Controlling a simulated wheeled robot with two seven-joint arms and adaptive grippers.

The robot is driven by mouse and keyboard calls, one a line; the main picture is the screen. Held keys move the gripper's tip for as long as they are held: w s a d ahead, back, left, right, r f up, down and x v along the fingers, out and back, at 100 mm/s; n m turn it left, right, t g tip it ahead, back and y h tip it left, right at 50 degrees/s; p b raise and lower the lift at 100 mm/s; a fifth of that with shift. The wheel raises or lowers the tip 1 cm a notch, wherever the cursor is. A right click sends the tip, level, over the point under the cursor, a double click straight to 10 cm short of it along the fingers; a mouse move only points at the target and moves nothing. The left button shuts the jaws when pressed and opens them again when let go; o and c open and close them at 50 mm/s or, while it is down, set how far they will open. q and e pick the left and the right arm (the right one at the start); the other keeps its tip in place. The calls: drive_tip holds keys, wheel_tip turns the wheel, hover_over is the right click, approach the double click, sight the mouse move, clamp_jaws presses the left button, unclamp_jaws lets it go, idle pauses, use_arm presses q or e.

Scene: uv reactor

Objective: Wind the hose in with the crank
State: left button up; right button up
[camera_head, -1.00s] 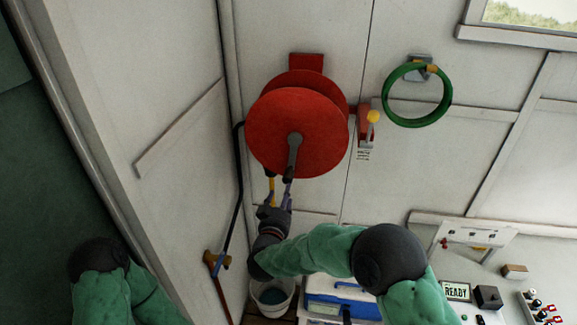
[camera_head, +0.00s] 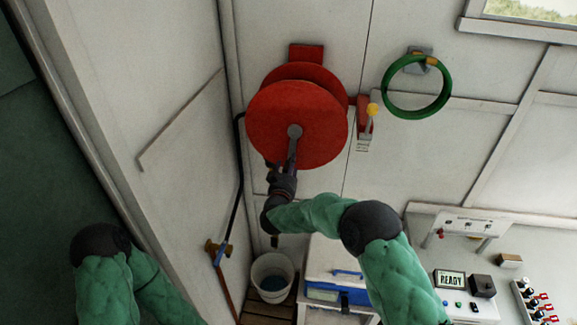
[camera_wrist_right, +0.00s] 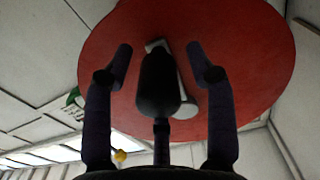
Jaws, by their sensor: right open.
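The red hose reel (camera_head: 296,105) is on the wall, with a grey crank arm (camera_head: 293,148) pointing down from its hub. My right gripper (camera_head: 280,170) is just below the reel at the crank's lower end. In the right wrist view, the dark crank handle (camera_wrist_right: 160,85) lies between my right gripper's open fingers (camera_wrist_right: 159,52), with gaps on both sides. The red disc (camera_wrist_right: 245,60) is behind it. A short dark piece (camera_head: 275,241) hangs below my right wrist; I cannot tell whether it is the hose's end. My left gripper is out of view.
A yellow-knobbed lever (camera_head: 373,109) and a green ring (camera_head: 417,87) are to the right. A bucket (camera_head: 272,278) and a blue-and-white box (camera_head: 338,275) stand below.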

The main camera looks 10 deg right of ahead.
clamp_jaws()
